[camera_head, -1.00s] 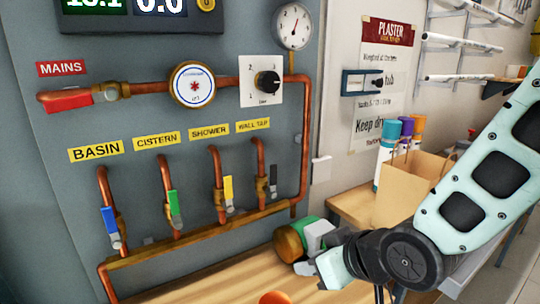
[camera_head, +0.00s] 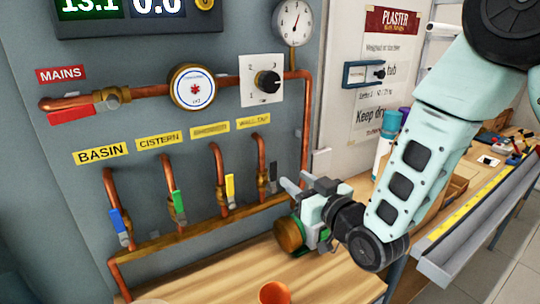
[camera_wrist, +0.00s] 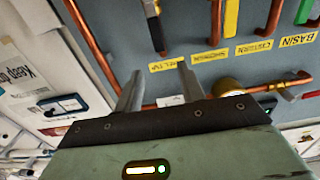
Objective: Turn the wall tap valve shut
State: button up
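The wall tap valve (camera_head: 272,180) is the rightmost of the branch valves, under its yellow label (camera_head: 253,122). Its dark lever points up along the copper pipe. It also shows in the upside-down wrist view (camera_wrist: 156,34). My gripper (camera_head: 296,182) is just right of the lever in the head view. In the wrist view its two fingers (camera_wrist: 159,78) are apart with nothing between them, and the lever lies beyond the tips, roughly in line with the gap. I see no clear contact.
Shower (camera_head: 229,189), cistern (camera_head: 178,204) and basin (camera_head: 119,223) levers stand left. A copper manifold pipe (camera_head: 200,232) runs below. A pressure gauge (camera_head: 293,23) is above.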

aim_at(275, 163)
jog(key=p+x, duration=0.4)
jog(key=x, duration=0.8)
jog(key=shift+w, duration=0.1)
grip_shut()
